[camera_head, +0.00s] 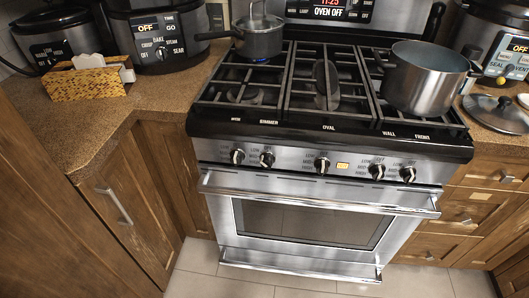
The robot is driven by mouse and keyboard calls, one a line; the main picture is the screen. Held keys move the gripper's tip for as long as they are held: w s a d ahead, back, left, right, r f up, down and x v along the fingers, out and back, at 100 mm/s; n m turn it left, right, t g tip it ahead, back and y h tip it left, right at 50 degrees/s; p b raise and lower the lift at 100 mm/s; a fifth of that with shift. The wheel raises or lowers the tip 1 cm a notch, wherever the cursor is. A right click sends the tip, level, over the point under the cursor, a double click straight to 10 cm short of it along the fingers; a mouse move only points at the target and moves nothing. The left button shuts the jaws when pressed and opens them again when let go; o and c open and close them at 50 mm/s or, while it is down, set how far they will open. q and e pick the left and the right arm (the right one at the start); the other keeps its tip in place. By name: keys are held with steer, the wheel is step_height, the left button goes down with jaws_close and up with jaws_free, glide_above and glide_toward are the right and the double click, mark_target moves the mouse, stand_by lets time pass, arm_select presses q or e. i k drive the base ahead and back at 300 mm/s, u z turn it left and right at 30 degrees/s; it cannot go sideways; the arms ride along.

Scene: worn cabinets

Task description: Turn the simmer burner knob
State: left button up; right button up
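The stove (330,150) stands in the middle with a row of black knobs on its steel front panel. The word SIMMER is printed on the black front edge, second label from the left. The knob below it (267,159), second from the left, is the one I take for the simmer knob; its pointer looks roughly upright, but its exact setting is too small to read. Another knob (237,156) sits close to its left, and the oval knob (321,165) is farther right. Neither of my grippers is in view, and nothing covers the knobs.
The oven door handle (320,194) juts out below the knobs. A saucepan (262,38) stands on a rear left burner, with a small blue spot under it. A large pot (425,80) stands on the right burners. Cabinets flank the stove; the tiled floor before it is clear.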

mark_target(267, 159)
steer(key=z, duration=0.55)
steer(key=k, duration=0.6)
steer(key=u, duration=1.15)
steer(key=i, duration=0.5)
steer(key=u, duration=0.05)
